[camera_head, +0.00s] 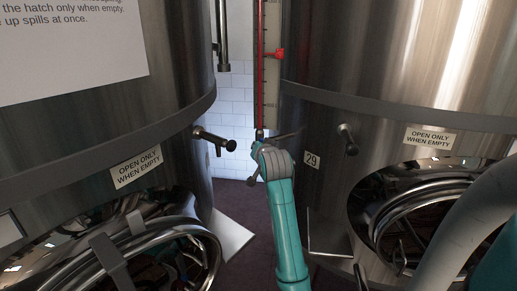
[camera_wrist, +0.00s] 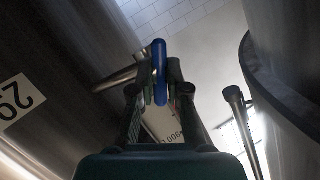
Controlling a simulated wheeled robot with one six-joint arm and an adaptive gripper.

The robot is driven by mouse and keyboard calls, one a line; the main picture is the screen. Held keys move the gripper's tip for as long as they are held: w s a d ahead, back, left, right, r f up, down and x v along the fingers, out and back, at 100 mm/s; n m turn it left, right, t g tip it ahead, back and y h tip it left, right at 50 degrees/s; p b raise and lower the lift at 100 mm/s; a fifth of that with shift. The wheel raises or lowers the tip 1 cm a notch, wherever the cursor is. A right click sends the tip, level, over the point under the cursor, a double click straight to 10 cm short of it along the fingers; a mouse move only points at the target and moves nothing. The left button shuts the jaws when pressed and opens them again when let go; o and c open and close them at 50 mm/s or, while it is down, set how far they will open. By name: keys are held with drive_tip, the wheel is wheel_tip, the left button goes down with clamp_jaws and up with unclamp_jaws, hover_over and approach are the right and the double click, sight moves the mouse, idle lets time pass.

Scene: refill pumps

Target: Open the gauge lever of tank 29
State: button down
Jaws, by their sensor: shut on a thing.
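Tank 29 (camera_head: 330,120) is the large steel tank on the right. Its label "29" (camera_head: 311,159) also shows upside down in the wrist view (camera_wrist: 14,99). A tall gauge (camera_head: 268,75) with a red line and red pointer stands between the two tanks. In the wrist view, the blue gauge lever (camera_wrist: 160,70) stands upright in the picture, beside a metal pipe (camera_wrist: 118,78) coming from the tank. My gripper (camera_wrist: 157,88) is shut on the blue lever, with a finger on either side.
Another steel tank (camera_head: 100,105) stands close on the left, with a valve stub (camera_head: 215,139) pointing at the gap. A stub (camera_head: 347,139) also sticks out of tank 29. Round hatches (camera_head: 150,250) sit low on both tanks. The gap between them is narrow.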

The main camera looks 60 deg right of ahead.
drive_tip(key=n+g, duration=0.2)
drive_tip(key=n, duration=0.1)
drive_tip(key=shift+w+n+g, duration=0.1)
drive_tip(key=shift+n+g, duration=0.2)
drive_tip(key=shift+g, duration=0.1)
idle(0.4)
drive_tip(key=c, duration=1.2)
unclamp_jaws()
drive_tip(key=shift+o, duration=0.2)
drive_tip(key=shift+a+r, duration=0.1)
drive_tip(key=v, duration=1.2)
drive_tip(key=shift+f, duration=0.2)
